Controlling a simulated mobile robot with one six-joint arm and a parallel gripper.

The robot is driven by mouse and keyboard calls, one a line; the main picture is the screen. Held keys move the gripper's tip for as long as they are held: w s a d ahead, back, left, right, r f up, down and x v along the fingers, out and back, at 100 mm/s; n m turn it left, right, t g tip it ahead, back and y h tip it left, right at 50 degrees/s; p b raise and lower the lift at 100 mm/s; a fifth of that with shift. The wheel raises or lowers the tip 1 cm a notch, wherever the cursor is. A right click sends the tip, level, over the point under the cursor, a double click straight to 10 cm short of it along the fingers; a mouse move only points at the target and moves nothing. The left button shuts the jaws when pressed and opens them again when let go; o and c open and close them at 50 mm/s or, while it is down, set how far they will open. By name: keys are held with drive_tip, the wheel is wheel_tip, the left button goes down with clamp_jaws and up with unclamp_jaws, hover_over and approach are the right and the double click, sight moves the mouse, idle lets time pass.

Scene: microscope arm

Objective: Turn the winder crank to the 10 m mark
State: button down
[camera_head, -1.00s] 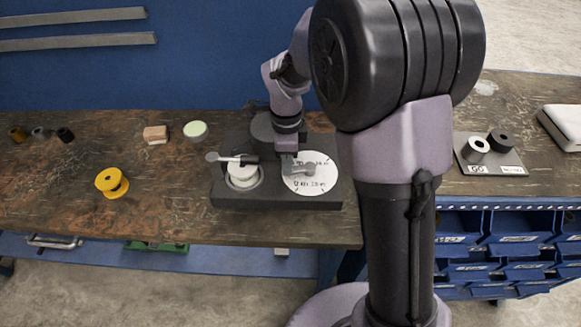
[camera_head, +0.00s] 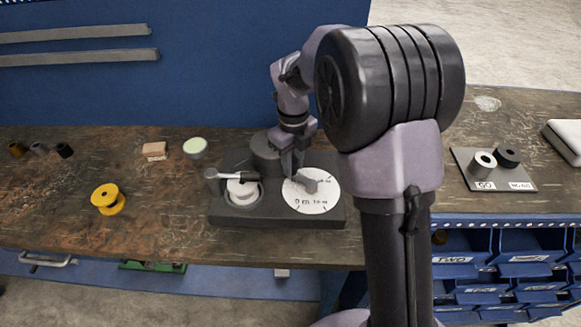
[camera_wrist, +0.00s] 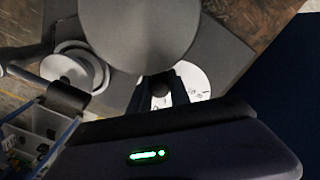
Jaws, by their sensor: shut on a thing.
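The winder is a dark grey base (camera_head: 280,217) on the wooden bench. At its right is a round white dial (camera_head: 325,201) with black marks and small lettering, hard to read. A grey crank (camera_head: 308,184) lies over the dial, its handle end toward the back left. My gripper (camera_head: 292,170) reaches down from behind and is shut on the crank's handle. In the wrist view, a dark knob (camera_wrist: 160,88) sits between my two fingers, with part of the dial (camera_wrist: 197,82) behind. My fingers hide the handle end in the head view.
A yellow spool (camera_head: 108,199) and wooden block (camera_head: 154,151) lie farther left.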

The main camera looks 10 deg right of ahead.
drive_tip(key=shift+w+d+m, duration=0.2)
drive_tip(key=shift+d+m, duration=0.1)
drive_tip(key=shift+m, duration=0.3)
drive_tip(key=c, duration=1.2)
unclamp_jaws()
wheel_tip(320, 180, up, 18)
drive_tip(key=p, duration=0.6)
drive_tip(key=shift+f+p, duration=0.25)
drive_tip(key=shift+p, duration=0.15)
